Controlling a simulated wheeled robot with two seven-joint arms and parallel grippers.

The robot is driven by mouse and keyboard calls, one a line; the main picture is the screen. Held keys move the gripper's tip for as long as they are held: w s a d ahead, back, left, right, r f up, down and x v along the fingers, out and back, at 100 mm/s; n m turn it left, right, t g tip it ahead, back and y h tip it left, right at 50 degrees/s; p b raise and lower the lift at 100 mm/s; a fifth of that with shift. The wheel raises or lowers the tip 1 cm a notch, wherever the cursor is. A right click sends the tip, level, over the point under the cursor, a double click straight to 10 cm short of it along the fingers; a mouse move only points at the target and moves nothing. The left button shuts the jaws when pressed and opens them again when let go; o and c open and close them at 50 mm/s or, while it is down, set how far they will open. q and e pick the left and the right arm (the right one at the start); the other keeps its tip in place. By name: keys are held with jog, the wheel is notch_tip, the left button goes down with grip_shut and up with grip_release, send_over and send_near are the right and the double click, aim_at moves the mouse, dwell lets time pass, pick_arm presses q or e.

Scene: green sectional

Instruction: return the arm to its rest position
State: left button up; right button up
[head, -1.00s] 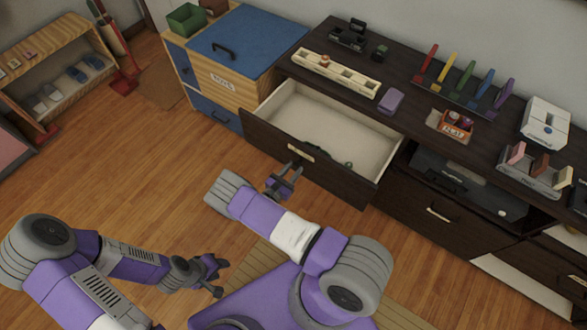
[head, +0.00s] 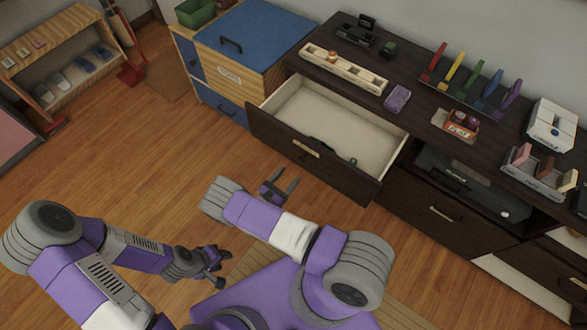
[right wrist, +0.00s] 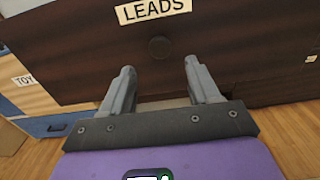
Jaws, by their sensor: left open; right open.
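My right gripper (head: 287,181) is open and empty in front of the pulled-out drawer (head: 312,153), apart from its front panel as seen in the head view. In the right wrist view its two fingers (right wrist: 160,88) point at the dark drawer front (right wrist: 70,60), which bears a label reading LEADS (right wrist: 153,10). A dark green item (head: 330,150) lies inside the drawer against its front wall, mostly hidden by that wall. My left gripper (head: 222,266) is open and empty above the wooden floor at lower left.
A dark cabinet top holds a cream tray (head: 343,70), a purple block (head: 397,98), a coloured rack (head: 465,85) and an orange box (head: 460,122). A blue-lidded toy chest (head: 250,45) stands left of the drawer. A shelf (head: 60,60) is at far left. The floor between is clear.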

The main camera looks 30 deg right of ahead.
jog(key=shift+s+a, duration=0.3)
jog(key=shift+a, duration=0.25)
